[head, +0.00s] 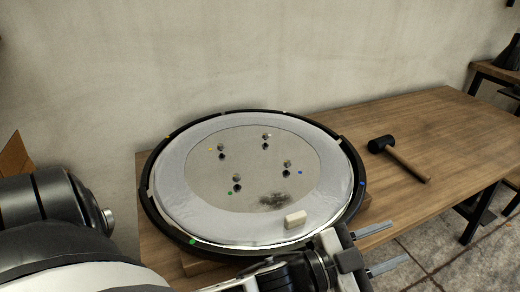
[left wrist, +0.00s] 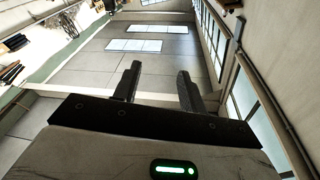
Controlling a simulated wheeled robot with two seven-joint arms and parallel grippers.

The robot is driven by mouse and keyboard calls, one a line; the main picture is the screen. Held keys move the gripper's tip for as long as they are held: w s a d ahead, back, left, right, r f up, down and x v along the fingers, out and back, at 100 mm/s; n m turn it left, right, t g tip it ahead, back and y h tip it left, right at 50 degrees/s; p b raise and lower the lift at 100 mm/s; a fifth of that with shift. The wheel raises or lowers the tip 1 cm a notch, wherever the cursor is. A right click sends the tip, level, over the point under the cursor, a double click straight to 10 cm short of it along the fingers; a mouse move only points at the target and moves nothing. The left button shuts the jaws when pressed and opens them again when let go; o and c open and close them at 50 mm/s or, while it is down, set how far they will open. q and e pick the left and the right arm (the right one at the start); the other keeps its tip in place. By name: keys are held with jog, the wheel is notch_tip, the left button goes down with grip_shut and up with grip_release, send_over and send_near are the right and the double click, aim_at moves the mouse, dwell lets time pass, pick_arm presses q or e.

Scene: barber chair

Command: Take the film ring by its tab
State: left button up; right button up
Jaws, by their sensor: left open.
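The film ring (head: 182,185) is a pale, translucent band lying flat on a round plate with a black rim (head: 150,205), around a bare grey metal centre (head: 215,175). A small cream block (head: 295,218) sits on the band's near right part; I cannot tell whether it is the tab. My left gripper (head: 401,242) is open and empty, just right of the plate's near right edge, its fingers pointing right, away from the ring. In the left wrist view the two fingers (left wrist: 157,85) stand apart with nothing between them. My right gripper is out of view.
The plate rests on a wooden table (head: 425,125) against a plain wall. Several small metal knobs and a dark smudge (head: 274,200) are on its centre. A black-headed mallet (head: 400,158) lies on the right; the table beyond it is clear.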

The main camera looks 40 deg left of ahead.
pick_arm(q)
jog(key=s+d+r+m+g+h, duration=0.4)
jog(key=d+r+m+g+h, duration=0.3)
jog(key=r+m+g+h, duration=0.7)
jog(key=m+g+y+p, duration=0.1)
jog(key=m+g+y, duration=0.2)
jog(key=m+y, duration=1.65)
send_over(302, 213)
notch_tip(302, 213, down, 6)
jog(key=n+y, duration=0.4)
jog(key=y, duration=0.1)
jog(key=f, duration=0.6)
jog(key=f+p, duration=0.1)
jog(key=f, duration=0.3)
jog(key=shift+a, duration=0.25)
jog(key=shift+d+f+p, duration=0.15)
jog(key=shift+f+p, duration=0.15)
jog(key=shift+f, duration=1.2)
jog(key=shift+d+f+p, duration=0.1)
jog(key=shift+f+p, duration=0.15)
jog(key=shift+f, duration=1.2)
grip_shut()
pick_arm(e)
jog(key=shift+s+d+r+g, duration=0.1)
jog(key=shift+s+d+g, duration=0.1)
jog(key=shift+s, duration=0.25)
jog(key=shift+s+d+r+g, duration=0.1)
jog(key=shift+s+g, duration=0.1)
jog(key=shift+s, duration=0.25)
